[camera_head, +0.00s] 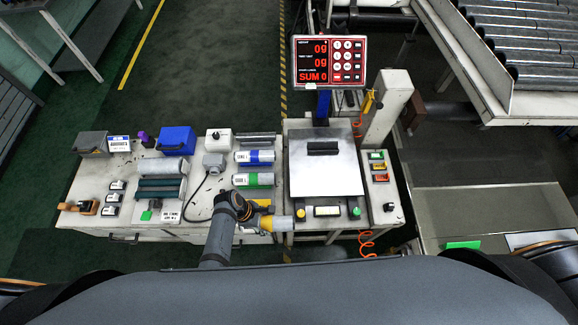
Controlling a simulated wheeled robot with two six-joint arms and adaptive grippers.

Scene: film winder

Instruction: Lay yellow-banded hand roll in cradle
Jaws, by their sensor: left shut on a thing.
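My left gripper (262,209) comes in from the bottom left over the front edge of the bench and is shut on the yellow-banded hand roll (275,224). The roll's yellow band and pale right end show; the gripper hides part of its left side. The roll is in front of the scale, near its lower left corner. A black cradle-like block (322,148) sits on the scale's steel plate (325,178) with nothing visible on it. My right gripper is not in view.
A blue-banded roll (255,157) and a green-banded roll (253,180) lie left of the scale. A red display (329,60) stands behind it. A post (387,112) and button panel (378,168) stand on the right. A grey box with a cable (213,160) lies on the bench.

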